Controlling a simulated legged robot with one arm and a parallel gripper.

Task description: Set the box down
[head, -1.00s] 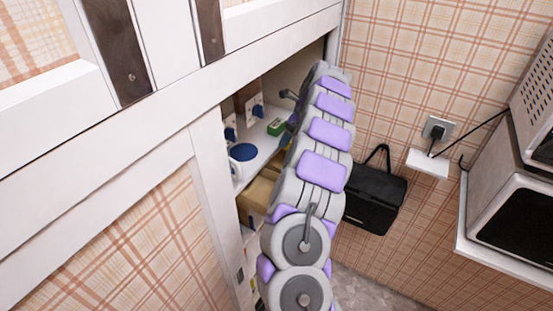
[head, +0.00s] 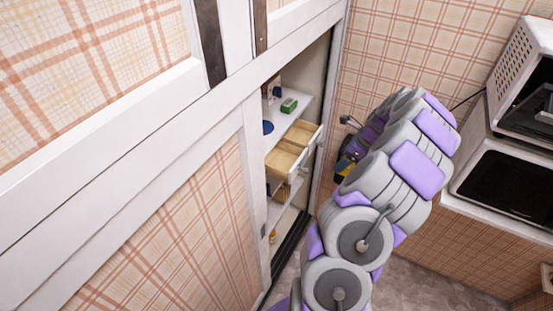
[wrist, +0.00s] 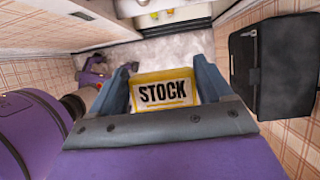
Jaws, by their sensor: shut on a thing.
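The box (wrist: 163,92) is yellow with a white label reading STOCK. It sits between the two blue-grey fingers of my gripper (wrist: 162,78), which is shut on it in the wrist view. The floor shows beyond the box, so it is held in the air. In the head view, a small yellow and dark part of the gripper end (head: 347,168) shows outside the cabinet, partly hidden by my arm.
An open cabinet (head: 306,105) has white shelves, a pulled-out divided drawer (head: 292,150) and a green item (head: 289,104). A black bag (wrist: 258,72) hangs on the plaid wall. Microwave-like appliances (head: 508,178) stand at right. Floor (head: 420,285) is open below.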

